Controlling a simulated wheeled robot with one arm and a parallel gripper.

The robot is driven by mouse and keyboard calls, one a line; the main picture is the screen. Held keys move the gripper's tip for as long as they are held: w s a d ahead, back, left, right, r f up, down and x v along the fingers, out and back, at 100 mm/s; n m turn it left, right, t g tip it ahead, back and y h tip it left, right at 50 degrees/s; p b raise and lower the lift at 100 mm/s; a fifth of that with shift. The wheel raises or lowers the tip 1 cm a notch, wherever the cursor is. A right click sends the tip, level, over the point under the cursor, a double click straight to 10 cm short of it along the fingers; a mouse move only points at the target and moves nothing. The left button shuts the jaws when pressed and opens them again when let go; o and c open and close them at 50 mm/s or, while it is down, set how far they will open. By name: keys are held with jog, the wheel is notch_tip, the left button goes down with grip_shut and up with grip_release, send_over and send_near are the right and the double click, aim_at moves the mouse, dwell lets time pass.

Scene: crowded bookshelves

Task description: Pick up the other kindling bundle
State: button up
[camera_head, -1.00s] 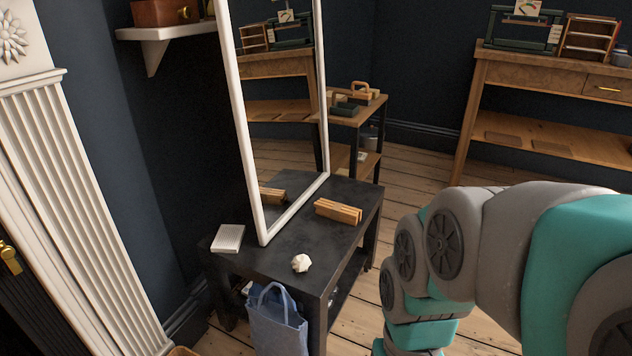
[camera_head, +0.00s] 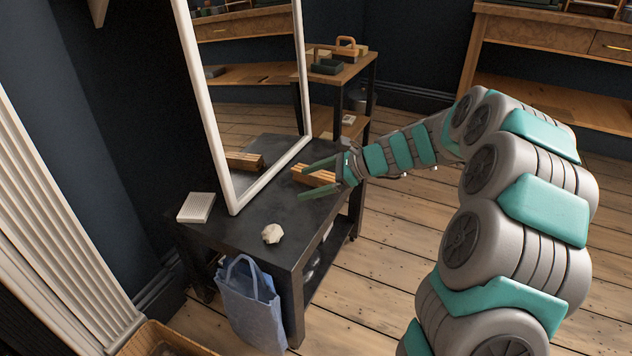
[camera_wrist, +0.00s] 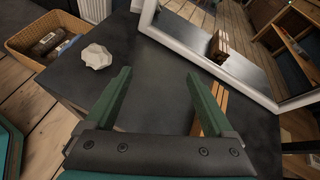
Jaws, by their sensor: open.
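The kindling bundle (camera_head: 313,177), pale wooden sticks side by side, lies on the black side table (camera_head: 250,228) near the mirror's foot. My gripper (camera_head: 303,183) is open and empty, with its green fingers reaching in from the right around the bundle's height in the picture. In the wrist view, the bundle (camera_wrist: 222,97) shows by the right finger, partly hidden behind it, not centred between the fingers (camera_wrist: 158,73). I cannot tell whether the finger touches it. The mirror (camera_head: 190,75) shows a reflection of the bundle.
A wicker basket (camera_head: 150,340) on the floor holds a brown thing (camera_wrist: 47,43). The leaning mirror bounds the table's back.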

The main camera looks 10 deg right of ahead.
aim_at(323, 174)
jog(key=w+d+f+m+t, duration=0.1)
jog(key=w+d+m, duration=0.1)
jog(key=w+d, duration=0.1)
jog(key=w+d+f+m+t, duration=0.1)
jog(key=w+d+f+m, duration=0.1)
jog(key=d, duration=0.1)
jog(key=w+d+f+m+t, duration=0.1)
jog(key=w+d+m, duration=0.1)
jog(key=w+d, duration=0.1)
jog(key=shift+w+f+b, duration=0.25)
jog(key=shift+w+b, duration=0.1)
jog(key=shift+w+f+t, duration=0.15)
jog(key=shift+w+t, duration=0.05)
jog(key=shift+t, duration=0.1)
jog(key=x, duration=0.3)
jog(key=b+x, duration=0.1)
jog(key=x, duration=0.2)
jog(key=shift+s+a+f, duration=0.1)
jog(key=shift+s+a, duration=0.1)
jog(key=shift+s, duration=0.05)
jog(key=shift+w+a+f, duration=0.15)
jog(key=shift+w+a, duration=0.25)
jog(key=shift+a, duration=0.05)
jog(key=shift+c, duration=0.2)
grip_shut()
